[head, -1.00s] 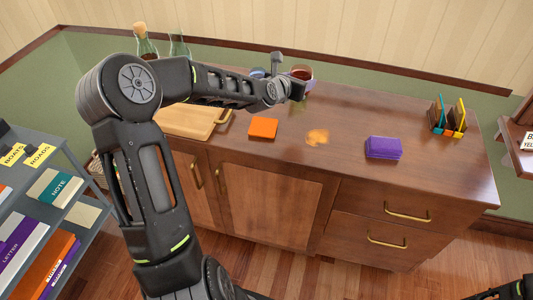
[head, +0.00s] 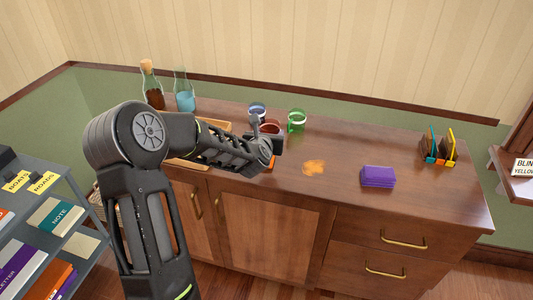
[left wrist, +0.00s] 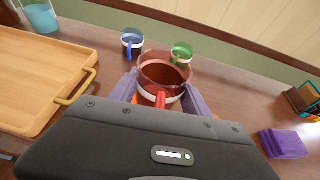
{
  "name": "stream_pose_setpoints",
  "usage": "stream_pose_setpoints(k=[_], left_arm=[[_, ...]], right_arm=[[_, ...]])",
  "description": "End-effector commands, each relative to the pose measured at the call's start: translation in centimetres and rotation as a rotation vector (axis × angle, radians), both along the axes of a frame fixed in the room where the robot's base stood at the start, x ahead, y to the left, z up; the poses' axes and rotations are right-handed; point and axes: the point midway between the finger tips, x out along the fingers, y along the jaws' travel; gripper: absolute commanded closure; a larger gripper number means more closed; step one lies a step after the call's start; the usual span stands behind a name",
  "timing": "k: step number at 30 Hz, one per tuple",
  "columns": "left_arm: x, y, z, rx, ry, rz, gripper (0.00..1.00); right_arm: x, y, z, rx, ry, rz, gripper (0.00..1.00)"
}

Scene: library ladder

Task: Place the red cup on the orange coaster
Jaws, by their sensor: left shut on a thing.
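My left gripper (head: 272,146) is shut on the red cup (head: 270,128). In the left wrist view the cup (left wrist: 164,75) is upright between the two fingers, with its red handle toward the camera. The orange coaster is mostly hidden behind my gripper and the cup; a sliver of orange (left wrist: 124,88) shows beside the left finger in the left wrist view. The cup is over or very near the coaster; I cannot tell whether it touches it. My right gripper is not in view.
A blue cup (head: 257,110) and a green cup (head: 297,121) stand just behind. A wooden board (left wrist: 40,75) lies left. Two bottles stand at the back left.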

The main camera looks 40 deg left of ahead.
Motion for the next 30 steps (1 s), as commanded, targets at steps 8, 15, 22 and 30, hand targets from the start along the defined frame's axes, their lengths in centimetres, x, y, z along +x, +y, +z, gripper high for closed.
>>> stream_pose_setpoints(k=[8, 15, 22, 30], left_arm=[[0.1, 0.0, -3.0, 0.002, -0.002, 0.0, 0.93], [0.1, 0.0, -3.1, 0.002, -0.001, 0.0, 0.93], [0.0, 0.0, -5.8, -0.001, 0.002, -0.001, 0.93], [0.0, 0.0, -7.1, 0.002, -0.002, 0.0, 0.93]], right_arm=[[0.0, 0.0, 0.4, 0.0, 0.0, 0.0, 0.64], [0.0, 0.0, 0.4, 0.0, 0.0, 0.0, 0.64], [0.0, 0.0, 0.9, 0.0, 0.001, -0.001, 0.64], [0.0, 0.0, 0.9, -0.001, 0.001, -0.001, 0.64]])
